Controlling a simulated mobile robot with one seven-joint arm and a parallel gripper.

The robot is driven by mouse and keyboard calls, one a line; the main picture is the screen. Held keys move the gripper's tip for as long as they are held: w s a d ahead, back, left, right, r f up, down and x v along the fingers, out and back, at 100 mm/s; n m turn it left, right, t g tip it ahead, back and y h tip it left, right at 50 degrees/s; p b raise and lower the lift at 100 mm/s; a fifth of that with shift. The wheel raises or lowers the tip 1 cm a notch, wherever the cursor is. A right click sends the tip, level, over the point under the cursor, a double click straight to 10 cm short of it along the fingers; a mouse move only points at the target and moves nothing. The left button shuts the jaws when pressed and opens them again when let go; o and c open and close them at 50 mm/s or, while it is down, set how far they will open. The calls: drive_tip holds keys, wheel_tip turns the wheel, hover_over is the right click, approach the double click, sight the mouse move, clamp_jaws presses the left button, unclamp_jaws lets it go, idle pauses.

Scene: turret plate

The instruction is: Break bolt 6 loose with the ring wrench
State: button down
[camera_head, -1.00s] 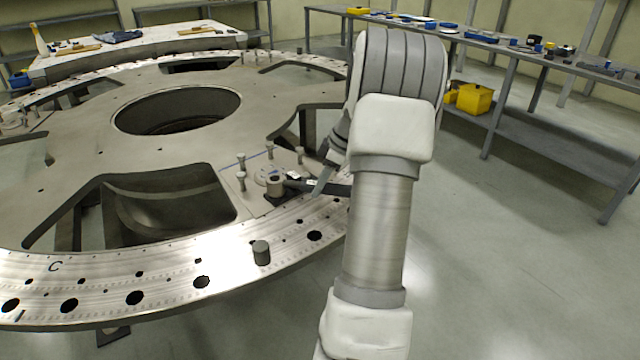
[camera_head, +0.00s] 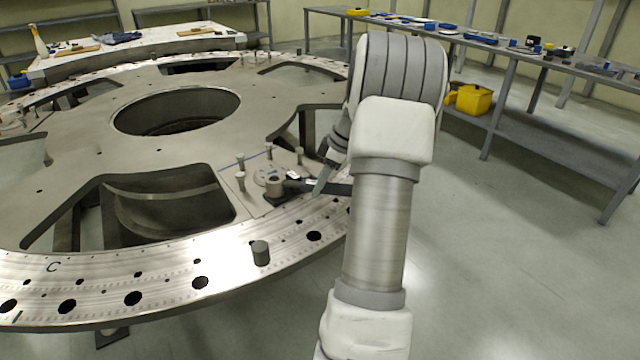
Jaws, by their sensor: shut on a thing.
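The ring wrench (camera_head: 297,184) is a dark bar that reaches from a bolt position on the turret plate (camera_head: 62,125) to my gripper. Its ring end (camera_head: 275,187) sits at a short cylindrical piece near the rim; I cannot tell how it seats there. Several upright bolts (camera_head: 240,180) stand around a small round fitting beside it. I cannot read any bolt numbers, so I cannot tell which is bolt 6. My gripper (camera_head: 322,181) is shut on the wrench's handle. My arm hides most of the gripper and the handle's far part.
A short grey cylinder (camera_head: 261,253) stands on the plate's front rim. The plate has large cut-outs and a central hole (camera_head: 178,110). A workbench (camera_head: 520,52) with tools and a yellow bin (camera_head: 470,99) are at the right. The floor between is clear.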

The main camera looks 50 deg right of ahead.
drive_tip(key=shift+r, duration=0.15)
drive_tip(key=shift+r+p, duration=0.85)
drive_tip(key=shift+r, duration=0.6)
drive_tip(key=shift+r+p, duration=1)
drive_tip(key=shift+r, duration=0.75)
